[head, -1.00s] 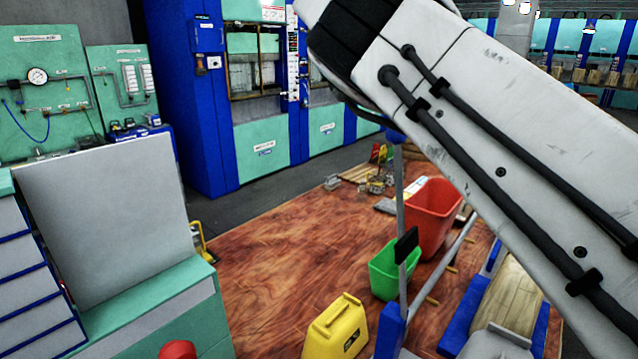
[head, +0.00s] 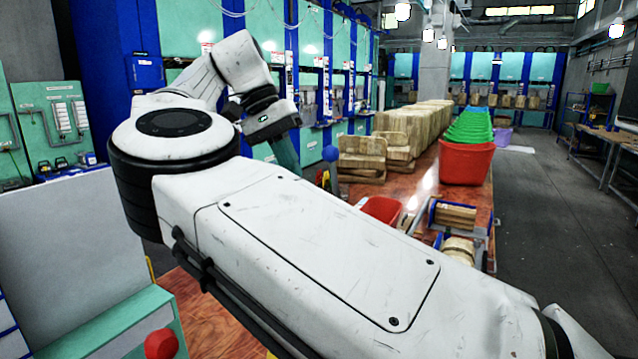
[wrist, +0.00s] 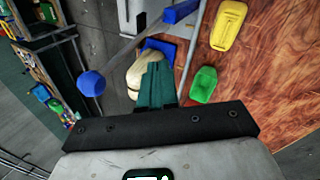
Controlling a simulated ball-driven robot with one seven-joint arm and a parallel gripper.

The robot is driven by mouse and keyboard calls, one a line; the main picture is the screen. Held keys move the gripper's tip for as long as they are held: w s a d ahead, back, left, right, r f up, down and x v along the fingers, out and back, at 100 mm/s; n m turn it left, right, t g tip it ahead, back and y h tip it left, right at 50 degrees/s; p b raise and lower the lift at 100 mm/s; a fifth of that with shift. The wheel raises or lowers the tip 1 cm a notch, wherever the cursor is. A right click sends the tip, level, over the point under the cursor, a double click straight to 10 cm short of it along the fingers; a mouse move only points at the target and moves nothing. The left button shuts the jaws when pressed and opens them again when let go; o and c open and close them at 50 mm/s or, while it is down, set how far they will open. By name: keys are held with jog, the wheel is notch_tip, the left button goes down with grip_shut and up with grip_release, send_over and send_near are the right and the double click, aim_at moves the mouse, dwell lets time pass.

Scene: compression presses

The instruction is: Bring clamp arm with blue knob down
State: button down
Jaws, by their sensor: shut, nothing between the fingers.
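The blue knob (head: 330,153) stands just right of my gripper in the head view. A thin stem shows below it; the rest of its clamp arm is hidden behind my arm. In the wrist view the blue knob (wrist: 91,83) is left of my fingers, at the end of a grey clamp arm (wrist: 128,47) that slants up to the right. My gripper (wrist: 156,70) has green fingers, shut together and empty. It also shows in the head view (head: 287,157), fingers pointing down. In the wrist view a gap shows between fingers and knob.
A yellow container (wrist: 228,25) and a green bin (wrist: 204,84) lie right of my fingers in the wrist view. A red bin (head: 466,162) and stacked wooden blocks (head: 362,160) stand on the table behind. A red knob (head: 160,344) is at the front left.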

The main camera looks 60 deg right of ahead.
jog(key=s+f+p, duration=0.1)
jog(key=s+f, duration=0.1)
jog(key=s, duration=0.3)
jog(key=shift+s+d+f, duration=0.3)
jog(key=shift+d+f, duration=0.05)
jog(key=shift+d, duration=0.1)
